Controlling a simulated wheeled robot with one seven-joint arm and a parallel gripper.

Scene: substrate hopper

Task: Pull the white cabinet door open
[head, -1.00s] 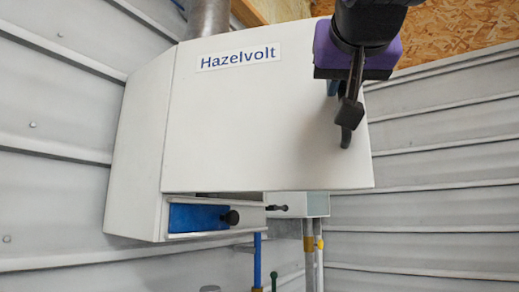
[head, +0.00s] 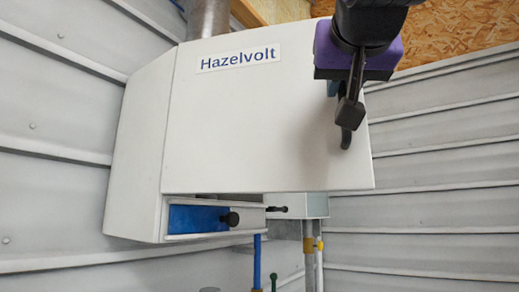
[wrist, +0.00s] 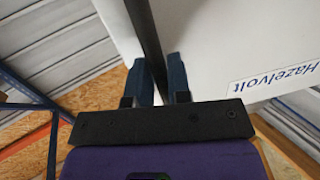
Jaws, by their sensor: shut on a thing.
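The white cabinet door (head: 250,130) fills the middle of the head view, with a blue "Hazelvolt" label (head: 239,60) at its top. It also shows at the right of the wrist view (wrist: 215,40). A dark bar handle (wrist: 146,35) runs along the door near its right edge in the head view; its lower end (head: 346,139) shows below my fingers. My gripper (head: 349,100) is shut on this handle, with its blue fingertips (wrist: 159,78) on either side of the bar in the wrist view. I cannot tell whether the door stands slightly ajar.
Below the door are a blue panel with a black knob (head: 230,219), a small grey box (head: 314,204) and several pipes. A metal duct (head: 208,20) rises above the cabinet. Corrugated metal walls (head: 445,165) stand on both sides. Space to the right of the door looks free.

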